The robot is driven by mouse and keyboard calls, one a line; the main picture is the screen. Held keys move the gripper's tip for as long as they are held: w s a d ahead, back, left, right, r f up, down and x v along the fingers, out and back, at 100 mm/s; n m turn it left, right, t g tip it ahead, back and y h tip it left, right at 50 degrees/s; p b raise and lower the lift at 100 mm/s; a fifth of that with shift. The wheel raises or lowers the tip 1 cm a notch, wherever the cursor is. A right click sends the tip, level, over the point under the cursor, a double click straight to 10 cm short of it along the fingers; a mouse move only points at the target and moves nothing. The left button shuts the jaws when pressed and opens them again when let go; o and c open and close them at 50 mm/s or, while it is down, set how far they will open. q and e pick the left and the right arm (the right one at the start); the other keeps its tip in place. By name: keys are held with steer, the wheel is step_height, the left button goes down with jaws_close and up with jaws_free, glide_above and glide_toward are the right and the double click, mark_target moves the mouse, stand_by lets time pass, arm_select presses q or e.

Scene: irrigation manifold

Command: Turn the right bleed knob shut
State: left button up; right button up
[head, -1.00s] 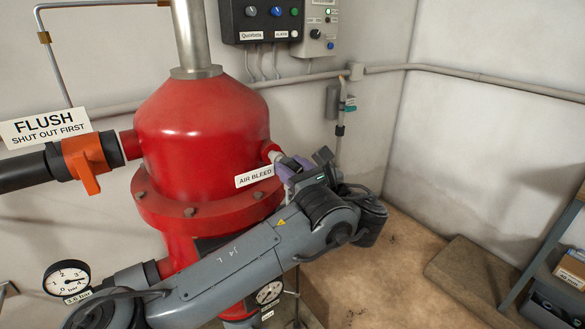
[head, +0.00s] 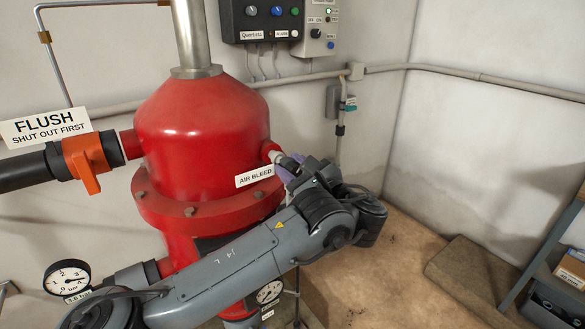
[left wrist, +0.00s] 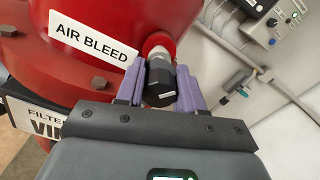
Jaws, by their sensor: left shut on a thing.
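The bleed knob (left wrist: 158,88) is black with a white mark on its end face. It sits on a pale stem coming from a red stub on the red filter vessel (head: 205,120), beside the AIR BLEED sign (left wrist: 93,40). My left gripper (left wrist: 161,76) has its purple fingers on both sides of the knob and is shut on it. In the head view, my left gripper (head: 287,171) is at the vessel's right side, and the knob is partly hidden by the fingers and wrist. My right gripper is not in view.
An orange-handled flush valve (head: 86,163) is on the left pipe. Pressure gauges (head: 67,277) are low on the left and below my arm. A control box (head: 262,20) hangs on the wall above. The floor to the right is mostly open, with a shelf at the edge.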

arm_select(q)
steer(key=shift+s+r+n+b, duration=0.1)
steer(key=shift+r+n+b, duration=0.05)
steer(key=shift+n, duration=0.6)
steer(key=shift+r+n+b, duration=0.15)
steer(key=shift+n, duration=0.6)
steer(key=shift+a+n, duration=0.1)
steer(key=shift+n, duration=0.8)
steer(key=shift+n+b, duration=0.55)
steer(key=shift+n, duration=0.35)
steer(key=shift+n, duration=0.3)
stand_by(0.7)
stand_by(0.6)
stand_by(0.4)
